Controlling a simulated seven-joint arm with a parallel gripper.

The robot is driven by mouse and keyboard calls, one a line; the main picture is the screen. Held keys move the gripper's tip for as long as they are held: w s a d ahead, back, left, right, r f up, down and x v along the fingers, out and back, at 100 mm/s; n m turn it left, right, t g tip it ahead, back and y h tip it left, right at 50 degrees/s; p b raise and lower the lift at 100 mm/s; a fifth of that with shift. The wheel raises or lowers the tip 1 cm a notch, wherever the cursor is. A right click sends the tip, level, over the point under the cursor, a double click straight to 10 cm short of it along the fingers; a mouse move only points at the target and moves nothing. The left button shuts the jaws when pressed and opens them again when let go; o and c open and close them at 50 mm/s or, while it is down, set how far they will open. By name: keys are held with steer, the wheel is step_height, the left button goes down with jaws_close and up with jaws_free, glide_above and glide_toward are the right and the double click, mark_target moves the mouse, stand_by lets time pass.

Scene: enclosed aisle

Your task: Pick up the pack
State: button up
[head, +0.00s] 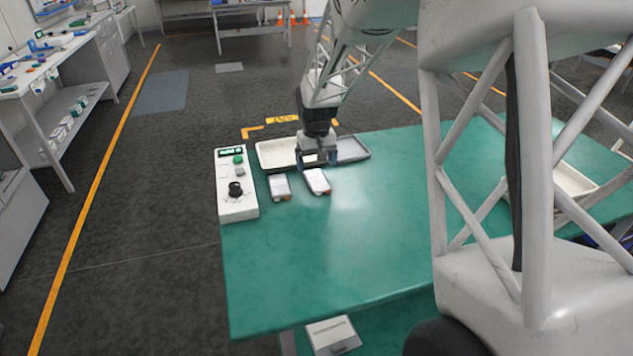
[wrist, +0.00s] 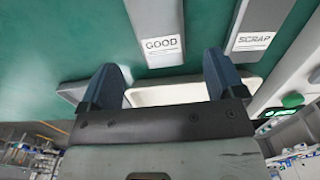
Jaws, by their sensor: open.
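Two pale, oblong blocks lie side by side on the green table. One (head: 317,181) reads GOOD in the wrist view (wrist: 160,47), and the one to its left (head: 279,187) reads SCRAP in the wrist view (wrist: 252,42). Both have a reddish near end in the head view; I cannot tell for sure which is the task's pack. My gripper (head: 320,158) is open and empty, above the trays' near edge, just behind the GOOD block. In the wrist view, the fingers (wrist: 162,62) are spread with the GOOD block beyond them, apart from it.
A white tray (head: 266,157) and a grey tray (head: 353,149) stand behind the blocks. A control box (head: 237,205) with a green button and black knob stands at the table's left edge. Another tray (head: 573,180) is at the right. The table's middle (head: 350,240) is clear.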

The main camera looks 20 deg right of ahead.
mark_target(316, 178)
steer(key=shift+s+f, duration=0.1)
steer(key=shift+f, duration=2.4)
steer(key=c, duration=1.1)
steer(key=shift+o, duration=0.2)
steer(key=shift+r, duration=0.2)
steer(key=shift+r, duration=0.5)
steer(key=shift+s+a+r, duration=0.1)
steer(key=shift+s+r, duration=0.1)
steer(key=shift+r, duration=0.4)
steer(key=shift+s+r, duration=0.15)
steer(key=shift+r, duration=0.45)
steer(key=s, duration=0.5)
steer(key=s+r, duration=0.1)
steer(key=s, duration=0.4)
steer(key=s+a, duration=0.1)
steer(key=s, duration=0.4)
steer(key=shift+s+r, duration=0.15)
